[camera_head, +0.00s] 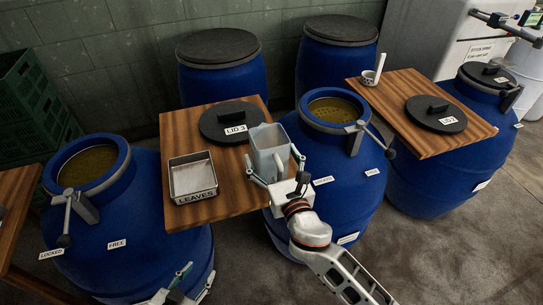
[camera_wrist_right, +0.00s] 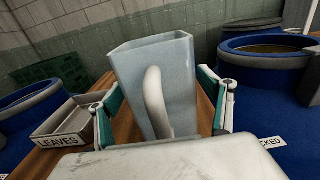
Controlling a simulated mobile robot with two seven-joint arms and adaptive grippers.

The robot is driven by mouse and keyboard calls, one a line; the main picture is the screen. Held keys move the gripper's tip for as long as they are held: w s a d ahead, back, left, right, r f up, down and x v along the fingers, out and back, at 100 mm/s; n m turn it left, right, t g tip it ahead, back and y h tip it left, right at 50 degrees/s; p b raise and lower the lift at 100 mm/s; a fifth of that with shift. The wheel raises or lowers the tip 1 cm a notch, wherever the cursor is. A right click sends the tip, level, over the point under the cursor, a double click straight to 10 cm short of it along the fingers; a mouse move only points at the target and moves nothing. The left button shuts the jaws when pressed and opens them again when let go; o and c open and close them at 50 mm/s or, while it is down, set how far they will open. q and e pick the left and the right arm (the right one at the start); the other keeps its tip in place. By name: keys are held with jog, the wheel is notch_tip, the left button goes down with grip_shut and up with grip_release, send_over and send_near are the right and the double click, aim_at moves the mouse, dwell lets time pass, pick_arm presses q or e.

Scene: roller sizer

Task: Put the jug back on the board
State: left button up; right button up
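The grey-blue jug (camera_head: 268,150), with a pale handle, is at the right edge of the near wooden board (camera_head: 227,205). It looks upright in the head view; whether its base touches the board is hidden. My right gripper (camera_head: 273,168) has one finger on each side of the jug, its tips against the walls. In the right wrist view the jug (camera_wrist_right: 180,85) fills the space between the fingertips, with the handle facing the camera. My left gripper (camera_head: 200,270) is low at the bottom edge, partly cut off, its fingers apart and empty.
A black lid marked LID 3 (camera_head: 231,122) and a metal tray marked LEAVES (camera_head: 193,177) lie on the same board. Open blue drums stand left (camera_head: 125,220) and right (camera_head: 325,180). Another board (camera_head: 390,85) holds a lid and a small white cup.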

aim_at(281, 177)
jog(key=shift+r, duration=0.15)
jog(key=v, duration=1.2)
jog(key=shift+r, duration=0.1)
jog(key=s+d+f+m+g+h, duration=0.1)
jog(key=s+d+f+m, duration=0.3)
jog(key=f+m, duration=0.4)
jog(key=s+d+f+m+g+h, duration=0.1)
jog(key=s+d+f+m+g, duration=0.2)
jog(key=m, duration=1.2)
jog(key=s+d+f+m+g, duration=0.2)
jog(key=s+d+f+m, duration=0.3)
jog(key=d+f+m, duration=0.3)
notch_tip(281, 177, down, 5)
jog(key=m, duration=0.4)
jog(key=shift+d+h, duration=0.35)
jog(key=shift+h, duration=0.05)
